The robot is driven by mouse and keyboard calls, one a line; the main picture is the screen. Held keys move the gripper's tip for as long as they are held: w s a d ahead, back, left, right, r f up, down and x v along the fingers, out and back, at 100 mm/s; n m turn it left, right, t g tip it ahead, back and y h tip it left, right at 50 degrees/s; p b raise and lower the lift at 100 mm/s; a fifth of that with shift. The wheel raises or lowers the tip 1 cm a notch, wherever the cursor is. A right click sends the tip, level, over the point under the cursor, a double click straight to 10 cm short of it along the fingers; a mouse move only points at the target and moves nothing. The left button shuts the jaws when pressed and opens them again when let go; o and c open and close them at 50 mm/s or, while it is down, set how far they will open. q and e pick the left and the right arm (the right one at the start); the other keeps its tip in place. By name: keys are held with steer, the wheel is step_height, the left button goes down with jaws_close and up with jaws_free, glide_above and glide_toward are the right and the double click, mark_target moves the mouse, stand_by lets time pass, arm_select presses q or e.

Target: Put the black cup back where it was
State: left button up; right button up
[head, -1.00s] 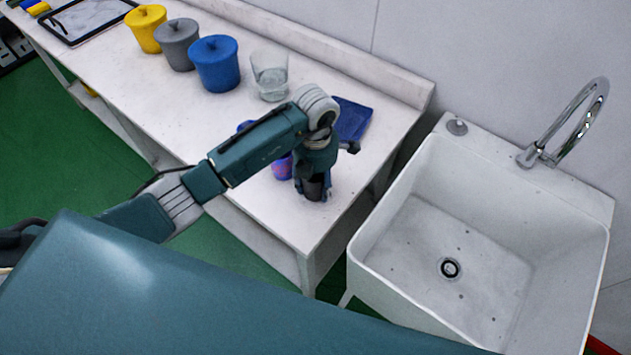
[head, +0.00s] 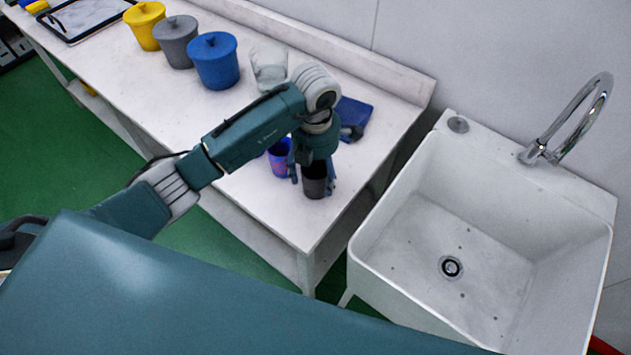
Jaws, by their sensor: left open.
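The black cup (head: 315,183) stands upright on the white table near its front right corner. My left gripper (head: 314,174) points down over the cup, with its fingers at either side of the cup's upper part. The fingers are open, and I cannot tell whether they touch the cup. The cup's rim is partly hidden by the gripper. My right gripper is not in view.
A blue and purple cup (head: 281,158) stands close to the left of the black cup. Lidded blue (head: 215,62), grey and yellow pots stand farther left. A white sink (head: 440,230) is at right.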

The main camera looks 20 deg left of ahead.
arm_select(q)
step_height(320, 180, up, 9)
steer(key=b, duration=0.1)
steer(key=shift+f+b, duration=0.2)
steer(key=shift+b, duration=0.15)
steer(key=shift+s+f, duration=0.1)
